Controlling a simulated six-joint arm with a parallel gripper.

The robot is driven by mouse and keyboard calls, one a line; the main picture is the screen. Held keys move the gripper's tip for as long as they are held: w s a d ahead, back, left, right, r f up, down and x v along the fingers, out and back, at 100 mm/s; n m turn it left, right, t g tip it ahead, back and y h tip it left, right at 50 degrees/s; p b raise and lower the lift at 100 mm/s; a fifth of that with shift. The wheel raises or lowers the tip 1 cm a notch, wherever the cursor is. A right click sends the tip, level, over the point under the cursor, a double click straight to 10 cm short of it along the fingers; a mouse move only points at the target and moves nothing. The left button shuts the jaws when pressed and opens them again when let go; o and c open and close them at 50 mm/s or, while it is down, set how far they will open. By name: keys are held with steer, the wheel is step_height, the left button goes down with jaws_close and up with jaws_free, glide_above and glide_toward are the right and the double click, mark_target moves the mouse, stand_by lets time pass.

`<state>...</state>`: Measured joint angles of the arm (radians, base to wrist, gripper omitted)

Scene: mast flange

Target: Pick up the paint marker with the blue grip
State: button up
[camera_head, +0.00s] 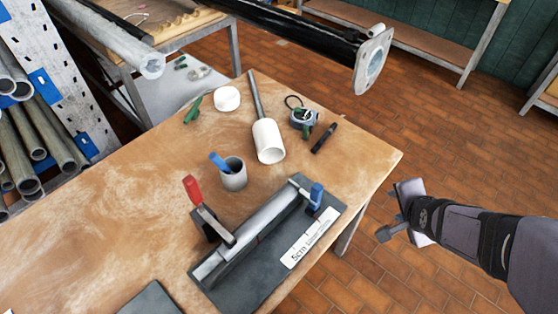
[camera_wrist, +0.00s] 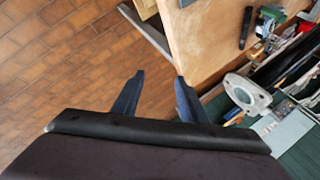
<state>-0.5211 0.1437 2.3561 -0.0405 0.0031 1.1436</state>
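A blue flat-ended piece (camera_head: 219,162) sticks up out of a grey cup (camera_head: 234,176) on the wooden table; its lower part is hidden in the cup, so I cannot tell if it is the marker's grip. A dark pen-shaped thing (camera_head: 324,138) lies on the table near the right edge and also shows in the wrist view (camera_wrist: 245,28); I see no clear blue on it. My gripper (camera_head: 392,212) is off the table's right side, above the floor. In the wrist view my gripper (camera_wrist: 157,82) has its two fingers apart with nothing between them.
On the wooden table (camera_head: 90,220) are a clamp fixture (camera_head: 265,260) with red and blue handles, a white cylinder on a grey rod (camera_head: 268,141), a tape measure (camera_head: 302,118), a white round piece (camera_head: 227,98) and a green item (camera_head: 192,109). A flanged black mast (camera_head: 372,62) hangs over the back.

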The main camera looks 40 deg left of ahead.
steer(key=a+r+m+t+y, duration=0.1)
steer(key=a+r+m+y, duration=0.15)
steer(key=a, duration=0.95)
step_height(320, 180, up, 8)
steer(key=m+g+y+b, duration=0.2)
steer(key=m+g+y, duration=0.2)
steer(key=m+y, duration=0.55)
glide_above(216, 159)
steer(key=d, duration=0.3)
steer(key=n+y, duration=0.2)
steer(key=f, duration=0.2)
steer(key=f+p, duration=0.1)
steer(key=f, duration=0.4)
steer(key=shift+s+a+f+p, duration=0.15)
steer(key=shift+s+f+p, duration=0.2)
steer(key=shift+f, duration=0.05)
steer(key=shift+w+a, duration=0.2)
steer(key=shift+a, duration=0.65)
steer(key=shift+w+a+p, duration=0.2)
steer(key=shift+a+p, duration=0.2)
steer(key=shift+a, duration=0.55)
steer(key=shift+w+a+p, duration=0.15)
steer(key=shift+a+p, duration=0.2)
steer(key=shift+a, duration=0.6)
steer(key=shift+w+a+p, duration=0.2)
steer(key=shift+a+p, duration=0.2)
steer(key=shift+a, duration=0.55)
